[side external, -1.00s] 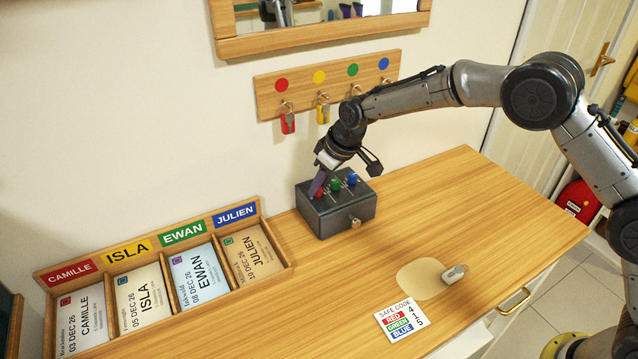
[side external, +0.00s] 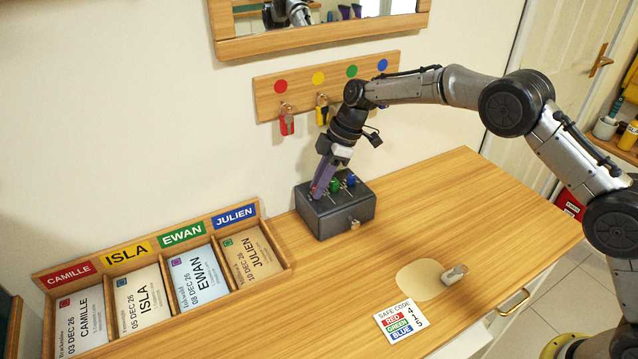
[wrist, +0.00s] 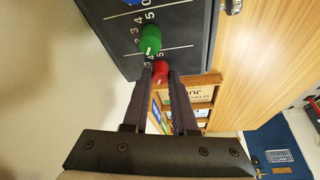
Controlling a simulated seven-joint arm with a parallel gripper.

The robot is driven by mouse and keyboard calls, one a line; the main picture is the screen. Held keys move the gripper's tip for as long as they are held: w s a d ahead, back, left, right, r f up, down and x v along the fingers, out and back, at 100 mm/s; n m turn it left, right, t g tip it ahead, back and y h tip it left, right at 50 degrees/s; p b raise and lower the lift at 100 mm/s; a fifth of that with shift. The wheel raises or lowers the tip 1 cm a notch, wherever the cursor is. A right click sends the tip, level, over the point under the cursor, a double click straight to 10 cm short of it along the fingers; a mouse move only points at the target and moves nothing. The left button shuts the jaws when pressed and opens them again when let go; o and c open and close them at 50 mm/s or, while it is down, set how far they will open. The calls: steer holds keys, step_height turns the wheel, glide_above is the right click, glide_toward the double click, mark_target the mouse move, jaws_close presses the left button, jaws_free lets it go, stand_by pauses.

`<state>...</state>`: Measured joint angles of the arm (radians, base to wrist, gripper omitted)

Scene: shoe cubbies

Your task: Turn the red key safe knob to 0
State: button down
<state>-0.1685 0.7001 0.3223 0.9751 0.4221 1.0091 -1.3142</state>
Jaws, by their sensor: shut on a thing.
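The dark grey key safe (side external: 347,214) stands on the wooden counter against the wall. In the wrist view its top (wrist: 180,30) carries a red knob (wrist: 160,70), a green knob (wrist: 150,40) and printed digits. The green knob (side external: 335,184) and blue knob (side external: 351,180) also show in the side view. My gripper (wrist: 160,78) is shut on the red knob, one finger on each side of it. In the side view my gripper (side external: 318,190) hides most of the red knob. I cannot read the red knob's setting.
A safe code card (side external: 402,320) and a small grey object (side external: 454,274) on a pale patch lie at the front right. A name-card tray (side external: 285,262) stands on the left. The counter right of the safe is clear.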

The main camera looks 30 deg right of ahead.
steer(key=shift+n, duration=0.6)
steer(key=shift+d, duration=0.1)
steer(key=c, duration=0.7)
jaws_free()
